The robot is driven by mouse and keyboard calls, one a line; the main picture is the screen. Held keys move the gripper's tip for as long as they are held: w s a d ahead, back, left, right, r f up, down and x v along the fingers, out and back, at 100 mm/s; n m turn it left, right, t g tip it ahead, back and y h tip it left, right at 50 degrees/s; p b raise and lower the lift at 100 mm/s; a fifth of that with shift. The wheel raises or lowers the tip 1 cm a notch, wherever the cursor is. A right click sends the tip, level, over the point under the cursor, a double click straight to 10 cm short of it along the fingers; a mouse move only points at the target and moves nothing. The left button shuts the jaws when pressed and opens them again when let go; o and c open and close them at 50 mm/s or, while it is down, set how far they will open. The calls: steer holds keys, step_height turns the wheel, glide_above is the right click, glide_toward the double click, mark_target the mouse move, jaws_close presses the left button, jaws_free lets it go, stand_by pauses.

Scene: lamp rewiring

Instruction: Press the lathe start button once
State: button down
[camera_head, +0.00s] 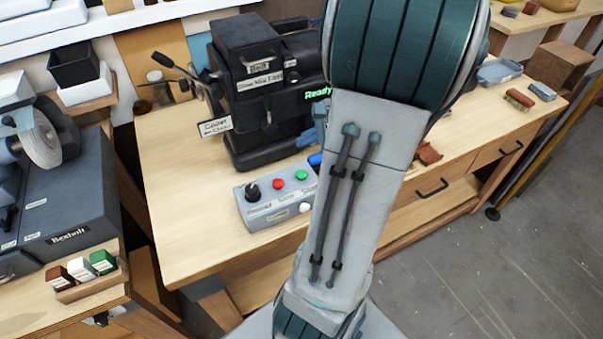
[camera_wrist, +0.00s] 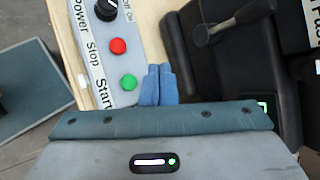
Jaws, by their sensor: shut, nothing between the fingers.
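The control box (camera_head: 262,212) sits on the wooden bench in front of the black lathe (camera_head: 262,75). The box also shows in the wrist view (camera_wrist: 108,66), with labels Power, Stop and Start. The green start button (camera_wrist: 128,82) is beside the Start label; it also shows in the head view (camera_head: 302,175). The red stop button (camera_wrist: 118,46) is beside it. My gripper (camera_wrist: 158,70) is shut and empty, its blue fingertips just right of the green button in the wrist view. I cannot tell their height above the box. My arm hides part of the bench in the head view.
A black knob (camera_wrist: 106,9) is on the same box, and a white button (camera_head: 305,207) is on its front. The lathe's display reads "Ready" in green. A grinder (camera_head: 60,180) stands on another bench at left. Open floor (camera_head: 480,270) lies at right.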

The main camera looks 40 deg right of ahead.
mark_target(306, 174)
step_height(306, 174, down, 8)
steer(key=b, duration=0.6)
steer(key=shift+f, duration=0.15)
stand_by(1.6)
steer(key=shift+f+b, duration=0.3)
steer(key=shift+b, duration=0.25)
